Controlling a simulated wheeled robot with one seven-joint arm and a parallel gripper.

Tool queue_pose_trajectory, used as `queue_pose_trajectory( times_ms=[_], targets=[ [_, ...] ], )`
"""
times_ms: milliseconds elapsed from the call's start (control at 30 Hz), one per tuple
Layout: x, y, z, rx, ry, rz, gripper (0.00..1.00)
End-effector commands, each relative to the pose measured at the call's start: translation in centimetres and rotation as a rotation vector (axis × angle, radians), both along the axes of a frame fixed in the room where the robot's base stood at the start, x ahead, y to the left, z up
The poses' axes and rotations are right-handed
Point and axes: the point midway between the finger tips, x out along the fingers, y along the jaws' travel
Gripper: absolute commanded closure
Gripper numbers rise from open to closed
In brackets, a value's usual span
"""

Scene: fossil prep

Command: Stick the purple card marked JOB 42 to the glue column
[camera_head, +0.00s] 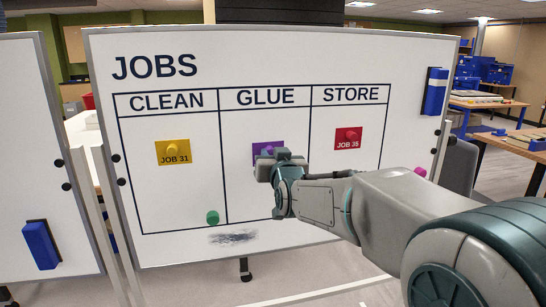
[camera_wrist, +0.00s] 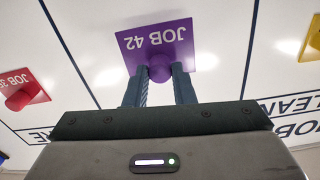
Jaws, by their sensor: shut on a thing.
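The purple card (camera_head: 267,146) marked JOB 42 is at the whiteboard (camera_head: 270,50) in the GLUE column (camera_head: 265,97), partly hidden behind my gripper (camera_head: 280,156) in the head view. In the wrist view the purple card (camera_wrist: 157,45) appears upside down, with a round purple knob (camera_wrist: 160,68) on it. My gripper (camera_wrist: 160,80) is shut on that knob, one finger on each side. The card looks close to or against the board; I cannot tell whether it touches.
A yellow JOB 31 card (camera_head: 173,152) is in the CLEAN column and a red JOB 35 card (camera_head: 348,138) in the STORE column. A green magnet (camera_head: 212,218) sits low on the board. A dark smudge (camera_head: 233,237) lies below the table. A blue eraser (camera_head: 435,91) is at upper right.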

Motion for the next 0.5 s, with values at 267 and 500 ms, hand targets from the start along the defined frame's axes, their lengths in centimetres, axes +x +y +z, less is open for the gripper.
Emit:
queue_pose_trajectory(
  times_ms=[267,500],
  targets=[
    [0.49,0.14,-0.05,0.0,0.001,0.0,0.88],
    [0.95,0.27,0.0,0.0,0.0,0.0,0.88]
  ],
)
